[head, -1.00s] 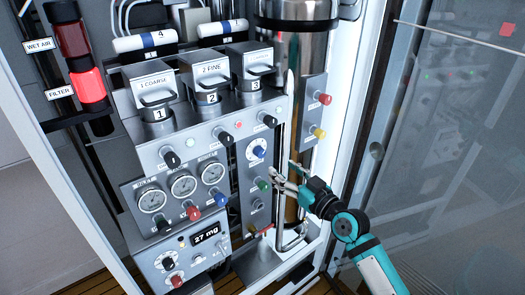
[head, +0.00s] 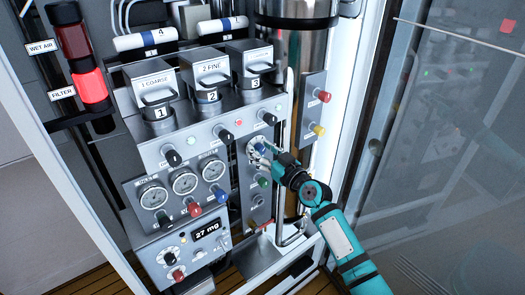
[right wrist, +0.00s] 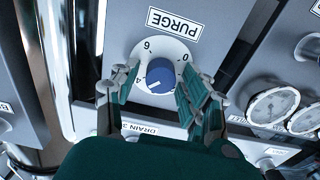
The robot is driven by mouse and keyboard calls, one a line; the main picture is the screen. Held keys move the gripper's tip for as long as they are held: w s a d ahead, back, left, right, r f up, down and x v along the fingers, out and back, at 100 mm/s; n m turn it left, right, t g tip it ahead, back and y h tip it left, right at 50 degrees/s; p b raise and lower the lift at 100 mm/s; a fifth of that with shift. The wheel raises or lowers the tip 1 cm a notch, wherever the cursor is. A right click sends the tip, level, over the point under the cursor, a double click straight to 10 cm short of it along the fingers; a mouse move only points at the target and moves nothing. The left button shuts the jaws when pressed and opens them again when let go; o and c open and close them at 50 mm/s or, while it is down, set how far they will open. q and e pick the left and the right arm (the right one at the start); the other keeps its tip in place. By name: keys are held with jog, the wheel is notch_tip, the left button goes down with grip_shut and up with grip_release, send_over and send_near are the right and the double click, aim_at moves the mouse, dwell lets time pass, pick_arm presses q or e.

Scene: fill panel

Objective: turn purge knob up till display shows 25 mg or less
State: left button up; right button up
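The purge knob (right wrist: 160,76) is blue on a round white dial, under an upside-down PURGE label (right wrist: 174,22) in the right wrist view. In the head view the knob (head: 259,148) shows just past my right gripper (head: 268,155). The gripper's two fingers (right wrist: 150,92) stand apart on either side of the dial, with gaps to the knob; I cannot tell if they touch the dial. The display (head: 207,230) reads 27 mg. My left gripper is not in view.
A green knob (head: 263,182) sits just below the purge dial. Red (head: 324,96) and yellow (head: 318,129) knobs stand to the right. Three gauges (head: 184,182) and a row of black knobs are to the left. A glass door (head: 450,150) stands open at right.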

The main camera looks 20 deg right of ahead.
grip_shut()
jog(key=shift+m, duration=0.3)
jog(key=m, duration=0.3)
jog(key=shift+m, duration=0.3)
jog(key=shift+d+m, duration=0.1)
jog(key=shift+m, duration=2.2)
